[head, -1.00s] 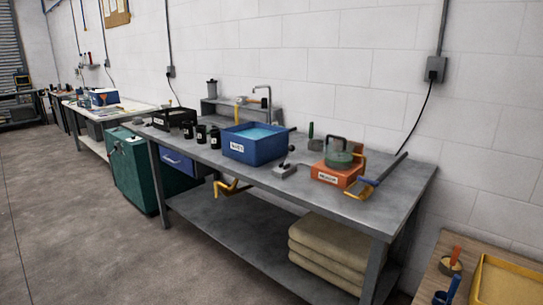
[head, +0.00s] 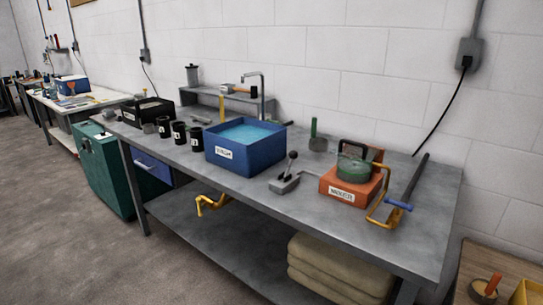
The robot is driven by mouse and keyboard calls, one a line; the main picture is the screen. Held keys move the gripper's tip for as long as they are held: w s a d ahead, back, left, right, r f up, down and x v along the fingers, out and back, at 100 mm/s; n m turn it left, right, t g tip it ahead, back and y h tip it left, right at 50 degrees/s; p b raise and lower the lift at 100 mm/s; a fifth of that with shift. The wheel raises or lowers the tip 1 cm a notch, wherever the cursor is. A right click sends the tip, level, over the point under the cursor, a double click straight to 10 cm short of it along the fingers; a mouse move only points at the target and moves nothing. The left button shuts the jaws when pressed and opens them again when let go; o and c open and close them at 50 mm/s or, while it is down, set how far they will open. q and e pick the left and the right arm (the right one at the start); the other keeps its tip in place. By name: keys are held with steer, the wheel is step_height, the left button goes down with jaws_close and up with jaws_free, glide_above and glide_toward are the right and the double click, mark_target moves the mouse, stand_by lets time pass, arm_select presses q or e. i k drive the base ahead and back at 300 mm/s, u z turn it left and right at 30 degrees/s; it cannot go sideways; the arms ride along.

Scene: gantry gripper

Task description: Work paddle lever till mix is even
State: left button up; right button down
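A long dark bar (head: 413,178) slants up behind the grip. Left of the box, a small grey base (head: 284,186) carries an upright lever (head: 291,163) with a dark knob. I cannot tell which of these is the paddle lever. The mix is not visible inside the pot. Neither of my grippers is in view.
A blue tub (head: 240,156) of light-blue liquid stands mid-bench, with several black cups to its left. A yellow bent handle (head: 210,204) sticks out under the front edge. Folded tan sacks (head: 335,268) lie on the lower shelf. The floor (head: 60,215) in front is clear.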

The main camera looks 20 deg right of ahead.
mark_target(293, 154)
steer(key=z, duration=0.4)
steer(key=i, duration=0.9)
steer(key=z, duration=0.6)
